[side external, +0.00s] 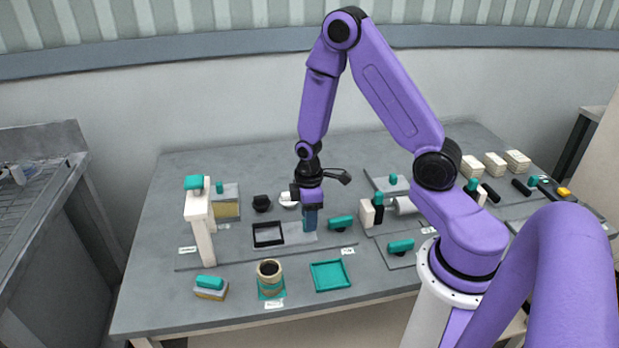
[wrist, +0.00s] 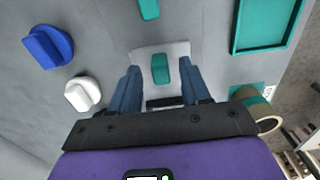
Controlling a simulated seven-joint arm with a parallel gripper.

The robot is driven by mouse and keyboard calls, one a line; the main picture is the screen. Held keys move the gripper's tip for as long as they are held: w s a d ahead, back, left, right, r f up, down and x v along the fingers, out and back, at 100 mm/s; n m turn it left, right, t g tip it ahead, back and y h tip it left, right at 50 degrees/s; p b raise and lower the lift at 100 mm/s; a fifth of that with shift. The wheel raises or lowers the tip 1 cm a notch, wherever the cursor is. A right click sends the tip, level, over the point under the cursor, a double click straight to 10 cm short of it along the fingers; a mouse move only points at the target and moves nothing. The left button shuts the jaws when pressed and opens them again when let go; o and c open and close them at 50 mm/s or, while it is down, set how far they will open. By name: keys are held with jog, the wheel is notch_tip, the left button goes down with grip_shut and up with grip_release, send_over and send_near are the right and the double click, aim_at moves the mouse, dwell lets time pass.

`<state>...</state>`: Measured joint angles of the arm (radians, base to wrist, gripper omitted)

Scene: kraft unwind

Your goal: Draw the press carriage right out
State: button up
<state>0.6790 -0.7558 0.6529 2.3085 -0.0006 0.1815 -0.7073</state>
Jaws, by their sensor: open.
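My gripper (side external: 310,226) is low over the middle of the bench, pointing down, with its blue fingers apart. In the wrist view my gripper (wrist: 159,72) has a finger on each side of a teal grip (wrist: 160,69), with gaps showing. The grip stands on a pale plate (wrist: 176,48), which looks like the press carriage. In the side view the plate (side external: 299,239) lies just right of a black frame (side external: 267,244), and my fingers hide the grip. The frame's edge (wrist: 166,102) shows between the fingers in the wrist view. Finger height against the grip is unclear.
A teal block (side external: 341,222) lies right of my gripper. A white knob (wrist: 82,94) and a blue knob (wrist: 48,46) are behind it. A teal tray (side external: 331,276) and a round pot (side external: 270,280) stand in front. A white post (side external: 201,228) rises at left.

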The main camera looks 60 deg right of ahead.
notch_tip(320, 180, up, 15)
jog(key=shift+r, duration=0.2)
dwell(0.5)
jog(key=s+a+r+n, duration=0.1)
jog(key=s+a, duration=0.4)
jog(key=s, duration=0.5)
jog(key=s+a+r+n, duration=0.2)
jog(key=s+a, duration=0.4)
jog(key=s, duration=0.5)
jog(key=shift+a+r+n, duration=0.3)
jog(key=shift+r, duration=0.2)
dwell(0.5)
